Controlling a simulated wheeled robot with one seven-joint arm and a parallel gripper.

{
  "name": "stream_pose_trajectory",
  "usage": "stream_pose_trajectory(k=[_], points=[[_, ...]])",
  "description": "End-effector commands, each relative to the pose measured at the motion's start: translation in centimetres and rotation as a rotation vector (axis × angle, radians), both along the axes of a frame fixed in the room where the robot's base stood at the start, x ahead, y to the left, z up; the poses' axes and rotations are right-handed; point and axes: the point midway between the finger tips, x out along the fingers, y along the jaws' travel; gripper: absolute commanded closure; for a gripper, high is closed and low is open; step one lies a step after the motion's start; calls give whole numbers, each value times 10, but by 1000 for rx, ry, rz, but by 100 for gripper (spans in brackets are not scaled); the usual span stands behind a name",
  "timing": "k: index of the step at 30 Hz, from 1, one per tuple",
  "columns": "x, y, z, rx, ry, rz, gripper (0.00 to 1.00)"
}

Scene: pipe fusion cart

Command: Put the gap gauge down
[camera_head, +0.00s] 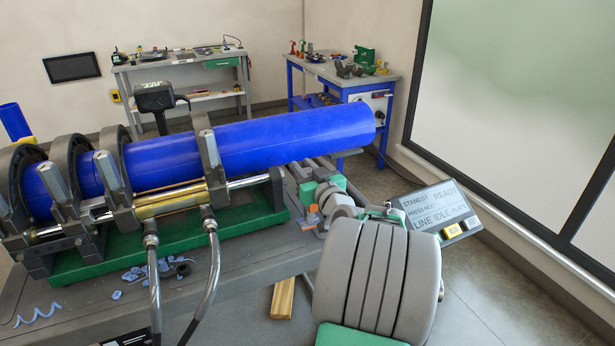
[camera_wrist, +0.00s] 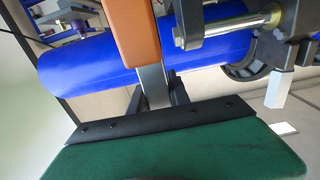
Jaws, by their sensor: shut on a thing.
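An orange-handled tool, which I take to be the gap gauge (camera_wrist: 128,38), stands out from my gripper (camera_wrist: 158,88) in the wrist view. My gripper is shut on it; the exact contact of the fingers is partly hidden. In the head view a small orange part of the gauge (camera_head: 312,210) shows beside my gripper (camera_head: 318,205), low and in front of the right half of the blue pipe. The far end of the gauge is cut off by the top edge of the wrist view.
The blue pipe (camera_head: 270,138) lies in the clamps of the fusion machine on the cart (camera_head: 245,255). Blue shavings (camera_head: 155,270) lie on the cart's front. A display panel (camera_head: 432,208) is at right. Two benches (camera_head: 185,65) (camera_head: 340,75) stand behind.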

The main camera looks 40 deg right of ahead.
Motion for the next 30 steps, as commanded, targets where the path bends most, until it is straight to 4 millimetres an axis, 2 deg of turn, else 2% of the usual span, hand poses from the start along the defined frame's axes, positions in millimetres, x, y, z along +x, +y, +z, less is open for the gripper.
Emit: stream_pose_trajectory(k=[3, 8, 18, 19, 27, 30], points=[[5, -6, -12, 3, -2, -1, 100], [3, -8, -36, 4, -3, -2, 100], [3, -7, -40, 1, -5, -1, 100], [3, -6, -41, 1, -3, -1, 77], [6, -2, -39, -3, -1, -1, 56], [6, -1, -39, -3, -1, -1, 56]])
